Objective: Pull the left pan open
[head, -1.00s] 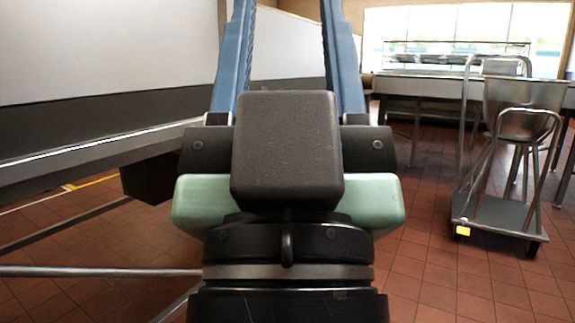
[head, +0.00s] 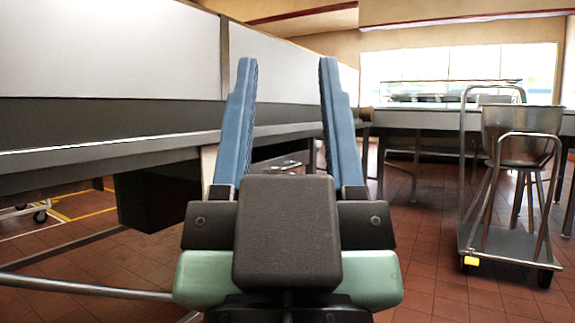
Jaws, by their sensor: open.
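My gripper (head: 287,68) is open and empty, its two blue fingers pointing away from me and spread wide apart. I see no pan that I can name for certain. A dark box (head: 160,195) hangs under the long metal machine (head: 95,160) at left, to the left of my gripper. A small metallic piece (head: 283,165) shows low between the fingers, farther off. I cannot tell if either is part of the left pan. My gripper body hides what lies directly ahead and below.
A metal cart (head: 500,245) carrying a steel bowl (head: 522,135) stands on the red tile floor at right. A metal table (head: 425,118) stands at the back by the window. Floor between gripper and cart is clear. A metal rail (head: 80,287) crosses the lower left.

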